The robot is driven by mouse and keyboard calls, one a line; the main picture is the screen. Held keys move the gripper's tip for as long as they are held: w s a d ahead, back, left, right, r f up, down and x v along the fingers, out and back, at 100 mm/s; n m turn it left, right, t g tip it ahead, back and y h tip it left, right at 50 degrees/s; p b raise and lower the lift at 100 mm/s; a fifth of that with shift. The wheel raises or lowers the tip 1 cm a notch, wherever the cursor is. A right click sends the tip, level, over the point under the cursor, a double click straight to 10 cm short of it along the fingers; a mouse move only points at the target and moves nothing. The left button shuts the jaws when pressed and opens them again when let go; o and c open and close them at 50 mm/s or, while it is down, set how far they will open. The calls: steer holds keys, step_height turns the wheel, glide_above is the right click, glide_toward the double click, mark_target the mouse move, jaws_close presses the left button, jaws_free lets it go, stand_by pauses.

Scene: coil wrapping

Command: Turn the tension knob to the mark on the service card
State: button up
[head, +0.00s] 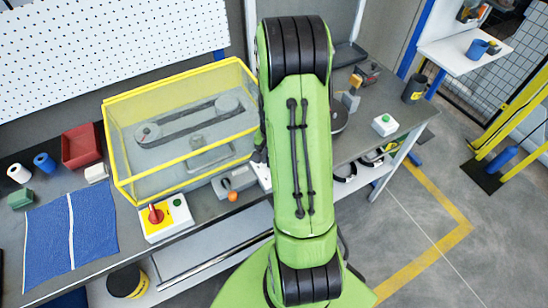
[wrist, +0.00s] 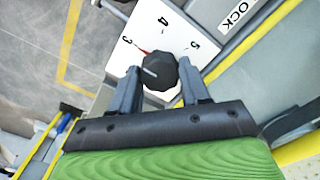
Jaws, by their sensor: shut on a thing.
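The dark tension knob (wrist: 160,72) sits on a white dial plate (wrist: 120,62) marked 3, 4 and 5 in the wrist view. A red pointer (wrist: 143,51) at the knob's edge points close to the 3. A pale line shows on the knob's face. My gripper (wrist: 160,86) has one finger on each side of the knob and is shut on it. In the head view my green arm hides the gripper and the knob. I cannot make out the service card in either view.
A yellow-framed guard (head: 182,128) covers a belt on two pulleys, left of my arm. A blue cloth (head: 70,240) lies at left. The floor at right has open room.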

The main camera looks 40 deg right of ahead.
steer(key=o, duration=1.1)
steer(key=shift+c, duration=0.2)
step_height(320, 180, up, 16)
steer(key=p, duration=0.2)
steer(key=shift+a, duration=0.1)
